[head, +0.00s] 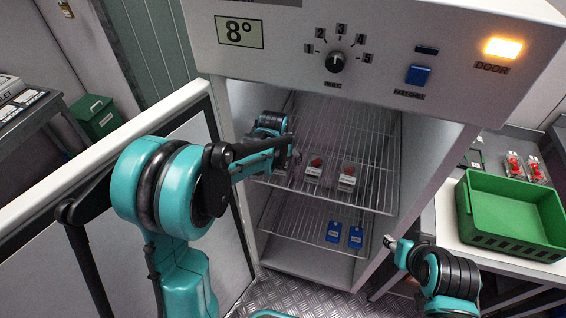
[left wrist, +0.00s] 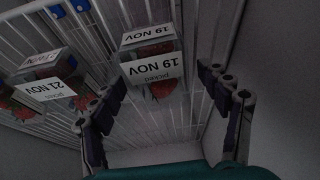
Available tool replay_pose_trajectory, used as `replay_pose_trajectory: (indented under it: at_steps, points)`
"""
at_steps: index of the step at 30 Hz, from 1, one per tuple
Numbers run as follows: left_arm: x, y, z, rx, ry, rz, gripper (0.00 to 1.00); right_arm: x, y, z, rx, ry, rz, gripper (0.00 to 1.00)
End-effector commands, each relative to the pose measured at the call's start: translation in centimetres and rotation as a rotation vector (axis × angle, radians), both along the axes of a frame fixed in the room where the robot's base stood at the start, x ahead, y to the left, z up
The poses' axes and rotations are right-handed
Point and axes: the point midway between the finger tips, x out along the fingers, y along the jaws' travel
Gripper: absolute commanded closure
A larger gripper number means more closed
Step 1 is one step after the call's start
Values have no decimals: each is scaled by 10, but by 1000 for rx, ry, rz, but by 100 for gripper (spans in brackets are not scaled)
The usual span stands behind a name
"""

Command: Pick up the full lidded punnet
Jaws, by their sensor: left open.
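Punnets of red berries stand on the upper wire shelf inside the open fridge; a middle one (head: 313,173) and a right one (head: 347,180) show in the head view. In the left wrist view, a punnet labelled 19 NOV (left wrist: 151,62) lies ahead between the fingers, not gripped. A punnet labelled 21 NOV (left wrist: 50,90) stands to its left. Lids and fill are hard to make out. My left gripper (head: 291,158) is open inside the fridge; its spread fingers show in the wrist view (left wrist: 160,92). My right gripper (head: 391,242) is outside the fridge, its fingers too small to read.
Blue packs (head: 334,232) sit on the lower shelf (head: 300,240). The fridge door (head: 110,180) stands open at left, below the lit DOOR lamp (head: 503,48). A green crate (head: 510,240) is on the right table, with red-filled punnets (head: 514,166) behind it.

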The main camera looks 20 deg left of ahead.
Motion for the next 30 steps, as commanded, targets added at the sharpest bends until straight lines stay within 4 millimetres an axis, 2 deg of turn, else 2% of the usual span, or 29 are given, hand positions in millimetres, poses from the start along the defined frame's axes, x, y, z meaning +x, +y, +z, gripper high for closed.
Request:
replay_pose_trajectory:
  at_steps: [14,21,30]
  points:
    - [0,0,-3,0,0,0,24,0,0,-3,0,0,0,60]
    - [0,0,-3,0,0,0,82,0,0,-3,0,0,0,60]
    - [0,0,-3,0,0,0,83,0,0,-3,0,0,0,60]
